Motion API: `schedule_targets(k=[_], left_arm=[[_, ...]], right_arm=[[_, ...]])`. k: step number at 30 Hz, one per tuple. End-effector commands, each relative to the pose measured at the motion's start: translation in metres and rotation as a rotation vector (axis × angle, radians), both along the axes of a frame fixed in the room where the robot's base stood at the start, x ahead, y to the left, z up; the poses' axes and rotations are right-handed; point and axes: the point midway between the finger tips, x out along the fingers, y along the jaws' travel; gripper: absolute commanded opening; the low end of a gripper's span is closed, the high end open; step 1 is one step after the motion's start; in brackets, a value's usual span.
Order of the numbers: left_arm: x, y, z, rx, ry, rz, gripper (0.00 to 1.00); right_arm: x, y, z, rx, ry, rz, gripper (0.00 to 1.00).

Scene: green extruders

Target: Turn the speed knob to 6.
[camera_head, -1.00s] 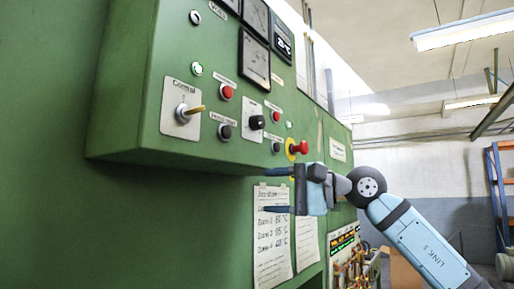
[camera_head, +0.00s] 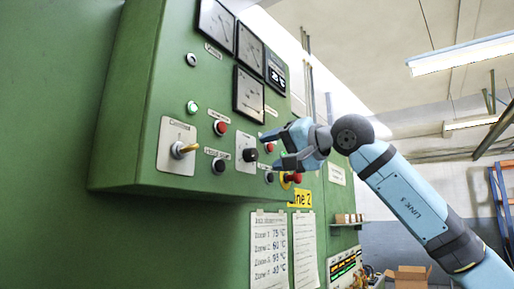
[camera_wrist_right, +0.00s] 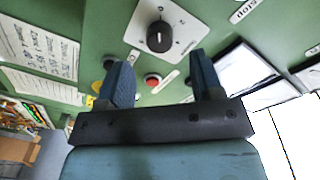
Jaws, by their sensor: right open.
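The speed knob (camera_head: 250,154) is a round black knob on a white plate on the green panel. In the right wrist view the knob (camera_wrist_right: 160,37) stands ahead of the fingertips, roughly centred between them. The number its pointer is at is too small to read. My right gripper (camera_head: 271,150) is open and empty, its fingers reaching toward the panel just right of the knob. It also shows in the right wrist view (camera_wrist_right: 160,68), with a clear gap between the fingers and no contact with the knob. My left gripper is out of view.
A lever switch (camera_head: 183,149) on a white plate sits left of the knob. A red button (camera_head: 220,128) and a black button (camera_head: 219,166) lie between them. The red emergency stop (camera_head: 293,179) is close below the gripper. Gauges (camera_head: 248,94) are above.

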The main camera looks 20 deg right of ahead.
Motion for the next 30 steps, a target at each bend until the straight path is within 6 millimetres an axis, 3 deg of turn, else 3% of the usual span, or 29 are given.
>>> schedule_targets(k=[3,9,20,21,27,30], left_arm=[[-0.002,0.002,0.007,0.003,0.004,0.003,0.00],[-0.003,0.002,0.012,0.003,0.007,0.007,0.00],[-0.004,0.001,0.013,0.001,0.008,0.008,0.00],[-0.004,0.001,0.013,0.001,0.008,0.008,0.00],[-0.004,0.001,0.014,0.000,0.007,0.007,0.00],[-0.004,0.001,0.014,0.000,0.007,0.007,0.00]], right_arm=[[0.019,0.013,0.003,0.001,0.002,0.001,0.60],[0.039,0.025,0.001,0.002,0.002,0.001,0.60],[0.044,0.029,0.000,0.002,0.001,0.001,0.60],[0.044,0.029,0.000,0.002,0.001,0.001,0.58],[0.044,0.029,0.000,0.001,0.002,0.001,0.12],[0.043,0.029,0.000,0.001,0.002,0.001,0.11]])
